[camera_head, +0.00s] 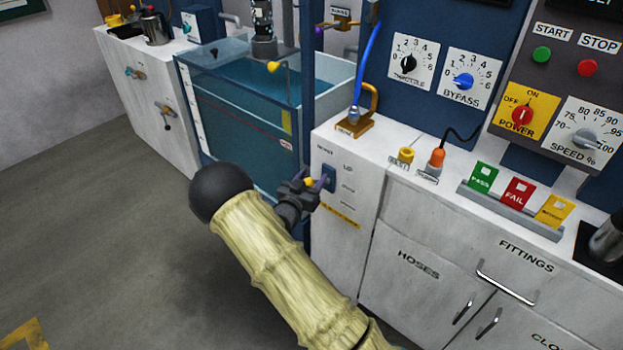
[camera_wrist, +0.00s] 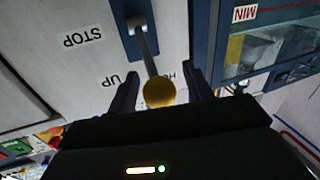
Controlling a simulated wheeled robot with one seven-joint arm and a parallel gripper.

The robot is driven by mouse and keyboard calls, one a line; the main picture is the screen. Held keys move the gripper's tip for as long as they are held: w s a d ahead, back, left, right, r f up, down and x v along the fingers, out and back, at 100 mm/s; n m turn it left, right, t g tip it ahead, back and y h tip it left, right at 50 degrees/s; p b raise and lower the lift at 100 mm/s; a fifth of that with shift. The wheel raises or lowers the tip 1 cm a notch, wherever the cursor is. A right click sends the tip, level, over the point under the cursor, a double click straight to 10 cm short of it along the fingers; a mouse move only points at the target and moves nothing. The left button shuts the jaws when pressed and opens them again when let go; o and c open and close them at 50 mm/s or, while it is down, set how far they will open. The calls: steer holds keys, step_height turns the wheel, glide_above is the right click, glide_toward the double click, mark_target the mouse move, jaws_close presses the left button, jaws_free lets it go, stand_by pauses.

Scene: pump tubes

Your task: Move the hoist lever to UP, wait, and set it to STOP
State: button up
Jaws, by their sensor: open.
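The hoist lever ends in a yellow knob (camera_head: 309,182) and stands out from a blue mount (camera_head: 328,172) on the white cabinet front. In the wrist view its rod runs from the slotted blue mount (camera_wrist: 135,28) towards me, and the round knob (camera_wrist: 159,93) sits between my fingers. My gripper (camera_head: 314,184) is open around the knob, one finger on each side, with gaps visible in the wrist view (camera_wrist: 163,80). I cannot tell exactly which label the lever stands at.
A water tank (camera_head: 245,105) with a dark blue frame post stands just left of the cabinet. A counter (camera_head: 385,150) with a brass fitting and coloured tags runs to the right above the drawers. Open grey floor (camera_head: 110,220) lies to the left.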

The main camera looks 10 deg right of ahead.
steer(key=shift+w+d, duration=0.1)
steer(key=shift+w, duration=0.05)
steer(key=shift+c, duration=0.4)
jaws_close()
